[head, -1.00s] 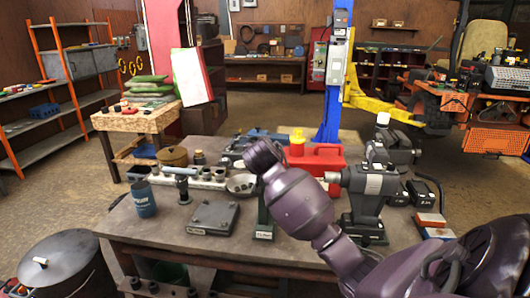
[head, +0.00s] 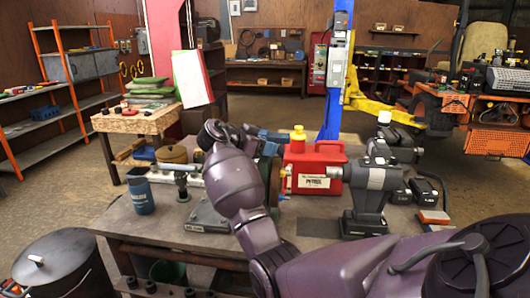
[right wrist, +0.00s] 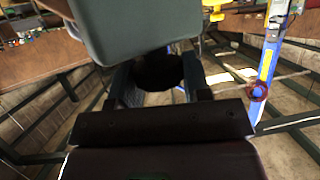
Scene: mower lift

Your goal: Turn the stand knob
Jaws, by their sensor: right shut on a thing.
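In the head view the stand is mostly behind my purple right arm, and only a dark green part of it (head: 269,149) shows at the arm's right edge, in front of the red can. My right gripper (right wrist: 160,82) shows in the right wrist view, with its two fingers shut on a dark round piece, the stand knob (right wrist: 160,70). A grey-green block (right wrist: 130,32) fills the top of that view, close above the fingers. The fingertips are hidden from the head view by my arm. The knob's turn angle cannot be told. My left gripper does not show.
On the workbench stand a blue cup (head: 140,196), a grey plate (head: 206,217), a red can (head: 316,166) and a grey drill-like tool (head: 368,190). A dark pot (head: 62,262) is at the lower left. A blue lift post (head: 335,85) rises behind the bench.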

